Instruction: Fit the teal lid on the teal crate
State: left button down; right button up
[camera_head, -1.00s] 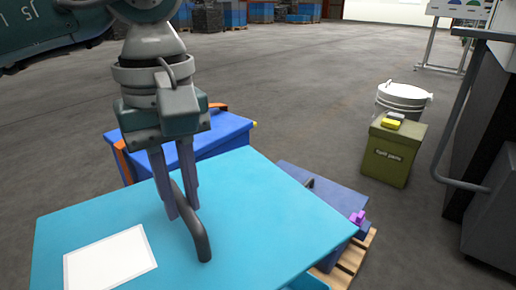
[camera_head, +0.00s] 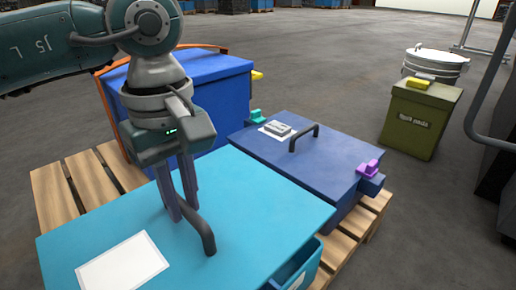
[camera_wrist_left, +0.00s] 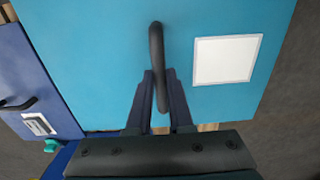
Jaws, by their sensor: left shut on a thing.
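The teal lid (camera_head: 250,200) is a broad flat panel with a dark bar handle (camera_head: 207,238) and a white label (camera_head: 123,266). My left gripper (camera_head: 184,212) is shut on the handle from above. The left wrist view shows the lid (camera_wrist_left: 95,65) and the handle (camera_wrist_left: 156,55) between the fingers (camera_wrist_left: 160,78). The teal crate (camera_head: 312,262) shows only at one corner, under the lid's right edge; the lid hides the rest. I cannot tell whether lid and crate touch. My right gripper is not in view.
A navy crate (camera_head: 340,160) with a lidded top, handle and purple clip (camera_head: 368,167) stands right behind. A blue crate (camera_head: 215,95) with orange trim (camera_head: 110,112) stands behind my gripper. They share a wooden pallet (camera_head: 75,190). An olive bin (camera_head: 418,125) stands at right; floor beyond is open.

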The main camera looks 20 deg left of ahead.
aim_at(190, 227)
pick_arm(q)
jog(key=shift+f+b, duration=2.55)
jog(key=shift+f, duration=0.65)
jog(key=shift+f+b, duration=0.6)
jog(key=shift+f, duration=0.25)
jog(key=c, duration=0.7)
grip_release()
jog(key=shift+c, duration=0.2)
notch_tip(190, 227, up, 10)
jog(key=p, duration=0.7)
jog(key=shift+w, duration=0.1)
